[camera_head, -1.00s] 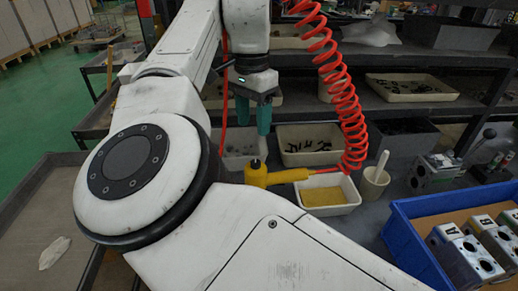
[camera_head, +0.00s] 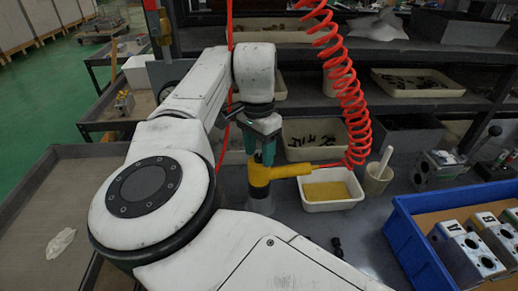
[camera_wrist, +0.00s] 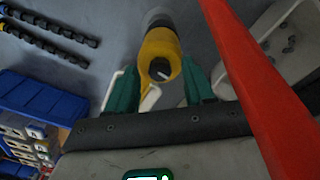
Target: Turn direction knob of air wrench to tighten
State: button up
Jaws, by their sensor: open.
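The yellow air wrench (camera_head: 260,180) stands upright on the bench with its handle pointing right. A red coiled hose runs up from the handle. My gripper (camera_head: 262,152) has green fingers and is at the top of the wrench. In the wrist view the wrench's round end (camera_wrist: 159,68) lies between the two spread fingers of my gripper (camera_wrist: 160,88). A small pale mark shows in the dark centre of that end; I cannot make out the direction knob clearly. The fingers appear beside the wrench body, without visible clamping.
A white tray with yellow contents (camera_head: 332,205) and a white cup with a pestle-like rod (camera_head: 377,180) stand right of the wrench. A blue crate (camera_head: 407,242) holds metal valve blocks (camera_head: 465,255). The red hose (camera_wrist: 245,80) crosses close to my gripper in the wrist view.

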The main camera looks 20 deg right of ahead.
jog(key=shift+c, duration=0.4)
grip_shut()
jog(key=shift+r, duration=0.1)
jog(key=m+p, duration=0.2)
jog(key=p, duration=0.1)
jog(key=shift+d+r+m, duration=0.1)
jog(key=shift+m, duration=0.3)
jog(key=m+p, duration=0.2)
jog(key=m, duration=0.3)
jog(key=m+p, duration=0.1)
jog(key=m, duration=0.4)
jog(key=shift+m, duration=0.4)
jog(key=shift+m+y+p, duration=0.3)
jog(key=shift+m+p, duration=0.1)
jog(key=shift+m, duration=1.8)
